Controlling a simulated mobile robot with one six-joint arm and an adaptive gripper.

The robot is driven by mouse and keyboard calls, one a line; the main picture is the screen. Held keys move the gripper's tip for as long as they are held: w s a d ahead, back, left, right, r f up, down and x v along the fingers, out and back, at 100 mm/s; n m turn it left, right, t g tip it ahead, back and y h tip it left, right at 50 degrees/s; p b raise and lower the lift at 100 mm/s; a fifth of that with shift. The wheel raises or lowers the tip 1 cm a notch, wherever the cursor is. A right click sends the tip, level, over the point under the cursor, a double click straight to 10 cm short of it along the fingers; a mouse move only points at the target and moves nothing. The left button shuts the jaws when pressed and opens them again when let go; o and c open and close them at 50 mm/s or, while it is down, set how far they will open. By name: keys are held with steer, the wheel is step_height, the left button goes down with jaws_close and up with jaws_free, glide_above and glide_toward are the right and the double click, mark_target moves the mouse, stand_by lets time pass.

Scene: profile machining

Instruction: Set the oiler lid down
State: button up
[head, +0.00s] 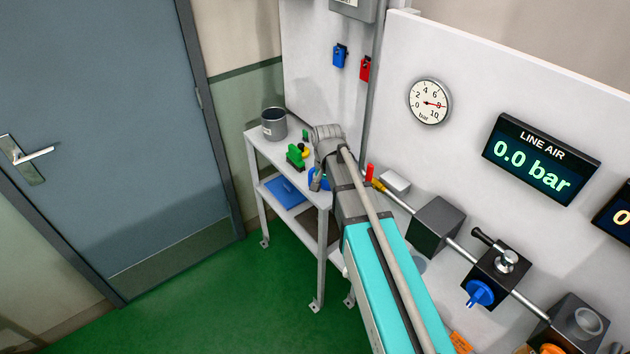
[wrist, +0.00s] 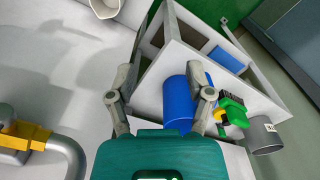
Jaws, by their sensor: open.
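My gripper (wrist: 159,72) is open in the wrist view, with its two grey fingers apart. A blue cylinder (wrist: 177,103) shows between the fingers, close to the right one, over the white table. I cannot tell whether it touches a finger or whether it is the oiler lid; no lid is clearly recognisable. In the head view my gripper (head: 317,181) is largely hidden behind my arm, at the white table (head: 258,147), with a blue part (head: 325,184) showing beside it.
A grey pot (head: 273,124) and a green item (head: 296,157) with yellow beside it stand on the table. A blue item (head: 285,192) lies on the lower shelf. The white wall panel and air-line fittings (head: 436,224) stand to the right.

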steer(key=s+d+n, duration=0.2)
steer(key=s+d, duration=0.2)
steer(key=s, duration=0.3)
steer(key=s+d+n, duration=0.2)
steer(key=s+d, duration=0.3)
steer(key=s, duration=0.3)
steer(key=shift+c, duration=0.6)
